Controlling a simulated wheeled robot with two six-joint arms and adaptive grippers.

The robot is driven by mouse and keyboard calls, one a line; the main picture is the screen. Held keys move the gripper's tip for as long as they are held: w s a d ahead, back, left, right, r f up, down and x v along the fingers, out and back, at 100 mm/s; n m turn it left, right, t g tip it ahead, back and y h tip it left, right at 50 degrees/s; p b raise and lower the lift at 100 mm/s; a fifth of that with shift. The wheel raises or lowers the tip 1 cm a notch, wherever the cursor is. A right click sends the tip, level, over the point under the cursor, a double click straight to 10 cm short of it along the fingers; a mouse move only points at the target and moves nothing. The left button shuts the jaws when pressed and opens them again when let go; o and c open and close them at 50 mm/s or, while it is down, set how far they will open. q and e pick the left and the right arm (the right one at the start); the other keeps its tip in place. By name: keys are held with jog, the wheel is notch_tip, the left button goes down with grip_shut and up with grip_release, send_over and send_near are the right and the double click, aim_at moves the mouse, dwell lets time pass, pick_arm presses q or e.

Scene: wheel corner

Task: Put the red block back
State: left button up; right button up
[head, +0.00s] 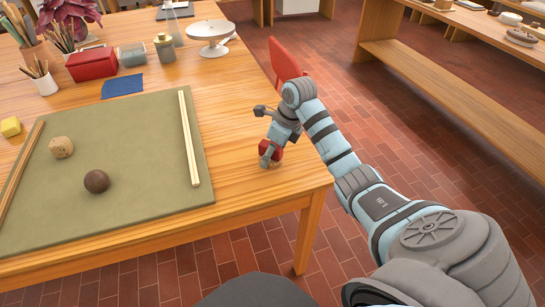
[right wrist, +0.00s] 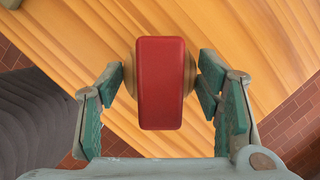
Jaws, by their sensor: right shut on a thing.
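The red block (head: 270,147) is at the right part of the wooden table, near its front right corner, partly covered by my right gripper (head: 267,138). In the right wrist view the red block (right wrist: 160,85) is upright in the picture between the two fingers. A rounded tan part (right wrist: 130,75) shows behind it on both sides, and the fingertips close on this level. I cannot tell whether it belongs to the block. My right gripper is shut on it. Whether it touches the tabletop is unclear. My left gripper is not in view.
A green mat (head: 135,150) holds a tan lump (head: 61,147), a dark brown ball (head: 96,181) and wooden strips. A red chair (head: 284,60) stands beyond the table edge.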

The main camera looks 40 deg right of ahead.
jog(key=shift+f, duration=1.2)
jog(key=shift+f, duration=0.1)
jog(key=o, duration=1)
jog(key=p+v, duration=0.2)
jog(key=v, duration=1)
